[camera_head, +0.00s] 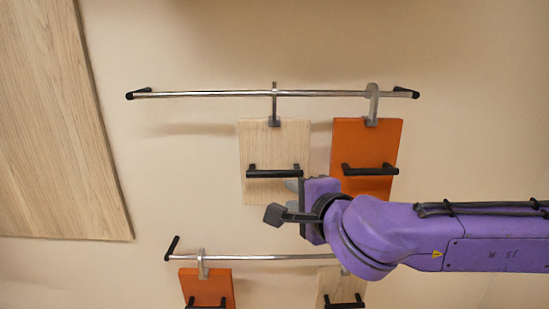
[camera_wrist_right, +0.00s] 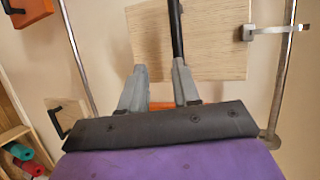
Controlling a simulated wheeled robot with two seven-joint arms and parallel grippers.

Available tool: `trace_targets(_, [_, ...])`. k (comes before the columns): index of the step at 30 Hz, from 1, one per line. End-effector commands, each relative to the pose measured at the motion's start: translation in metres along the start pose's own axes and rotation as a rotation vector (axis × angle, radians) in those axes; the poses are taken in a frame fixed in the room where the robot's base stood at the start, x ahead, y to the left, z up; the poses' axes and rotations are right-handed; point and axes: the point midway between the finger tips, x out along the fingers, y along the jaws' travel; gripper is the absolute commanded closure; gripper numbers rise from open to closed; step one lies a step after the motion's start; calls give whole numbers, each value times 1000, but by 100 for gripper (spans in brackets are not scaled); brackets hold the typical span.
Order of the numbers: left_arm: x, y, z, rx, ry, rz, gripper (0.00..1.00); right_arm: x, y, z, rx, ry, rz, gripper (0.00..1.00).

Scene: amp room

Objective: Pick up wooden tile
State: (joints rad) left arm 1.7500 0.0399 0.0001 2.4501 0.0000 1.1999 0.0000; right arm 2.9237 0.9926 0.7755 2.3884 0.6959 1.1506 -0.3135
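The pale wooden tile (camera_head: 257,144) hangs by a grey hook from the upper rail in the head view, with a black bar handle (camera_head: 274,173) across its lower part. My right gripper (camera_head: 293,185) is by the tile's lower right, near the handle's right end. In the right wrist view, the tile (camera_wrist_right: 220,40) fills the top. My right gripper (camera_wrist_right: 160,65) has its two grey fingers clearly apart. The handle (camera_wrist_right: 176,30) runs down to the right finger's tip, which hides its end; contact cannot be told. My left gripper is not in view.
An orange tile (camera_head: 349,145) hangs right of the wooden tile on the upper rail (camera_head: 200,94). Below, an orange tile (camera_head: 207,286) and another wooden tile (camera_head: 333,285) hang from the lower rail (camera_head: 265,257). A large wooden panel (camera_head: 55,130) stands at left.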

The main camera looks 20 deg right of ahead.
Motion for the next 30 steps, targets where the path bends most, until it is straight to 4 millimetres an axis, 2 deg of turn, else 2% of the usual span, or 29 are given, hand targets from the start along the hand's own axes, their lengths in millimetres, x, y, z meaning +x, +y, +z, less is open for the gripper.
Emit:
trace_targets(1, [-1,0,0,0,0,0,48,-8,-14,0,18,-11,-26,69])
trace_targets(3, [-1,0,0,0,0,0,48,-6,-22,2,24,-18,-42,69])
trace_targets(9, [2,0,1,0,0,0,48,30,-22,2,22,-16,-42,69])
trace_targets(11, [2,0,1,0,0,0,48,37,-23,2,23,-17,-43,69])
trace_targets(21, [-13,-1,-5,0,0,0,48,88,-28,-7,26,-18,-38,69])
trace_targets(29, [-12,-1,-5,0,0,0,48,92,-27,-6,26,-19,-41,69])
trace_targets(30, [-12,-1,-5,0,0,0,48,92,-27,-6,26,-19,-41,82])
